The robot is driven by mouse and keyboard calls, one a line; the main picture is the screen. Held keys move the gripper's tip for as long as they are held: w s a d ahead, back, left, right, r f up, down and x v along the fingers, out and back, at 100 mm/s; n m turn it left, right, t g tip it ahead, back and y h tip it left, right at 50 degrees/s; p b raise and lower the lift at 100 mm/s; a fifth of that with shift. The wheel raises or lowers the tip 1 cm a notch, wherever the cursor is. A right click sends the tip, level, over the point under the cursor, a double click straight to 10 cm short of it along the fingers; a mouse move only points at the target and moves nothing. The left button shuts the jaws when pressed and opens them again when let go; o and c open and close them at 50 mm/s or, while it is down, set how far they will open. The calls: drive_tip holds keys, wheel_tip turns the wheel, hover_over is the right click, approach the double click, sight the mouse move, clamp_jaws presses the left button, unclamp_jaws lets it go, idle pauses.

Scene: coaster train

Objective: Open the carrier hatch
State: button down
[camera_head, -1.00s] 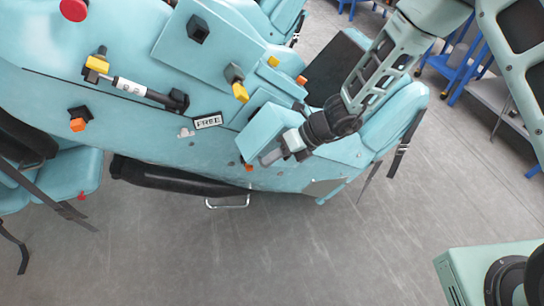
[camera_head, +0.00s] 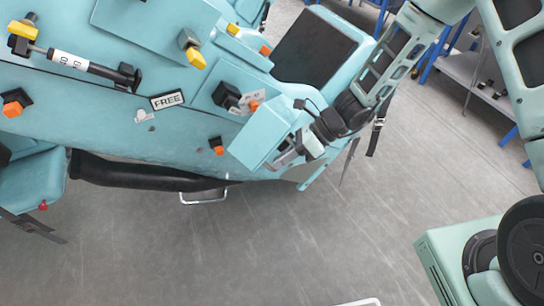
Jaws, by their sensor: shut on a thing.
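The carrier (camera_head: 110,125) is the large light-blue car body across the upper left, with a white FREE label on its side. A light-blue boxy panel that looks like the hatch (camera_head: 258,132) stands at its right end, angled out from the body. My gripper (camera_head: 285,156) is at the panel's right side, shut on what seems to be its handle or edge. The fingers partly hide the held part. A black knob (camera_head: 228,95) and an orange button (camera_head: 254,105) show beside the panel's upper left.
A black-faced seat or panel (camera_head: 315,48) lies behind the hatch. A black roll (camera_head: 130,172) and a metal loop (camera_head: 205,196) are along the car's lower edge. Blue-framed shelving (camera_head: 475,75) stands at upper right.

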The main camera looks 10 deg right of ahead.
drive_tip(key=w+d+f+n+g+b, duration=0.1)
drive_tip(key=w+d+f+n+b, duration=0.1)
drive_tip(key=d+f+n+b, duration=0.2)
drive_tip(key=w+d+f+n+g+b, duration=0.1)
drive_tip(key=w+d+f+n+b, duration=0.1)
drive_tip(key=d+f+n+b, duration=0.3)
drive_tip(key=shift+w+d+f+n, duration=0.3)
drive_tip(key=shift+d+f, duration=1.7)
drive_tip(key=shift+d, duration=0.4)
drive_tip(key=c, duration=1.5)
unclamp_jaws()
drive_tip(key=shift+d, duration=0.1)
drive_tip(key=b+v, duration=0.1)
drive_tip(key=v, duration=1.6)
drive_tip(key=shift+w+r, duration=0.15)
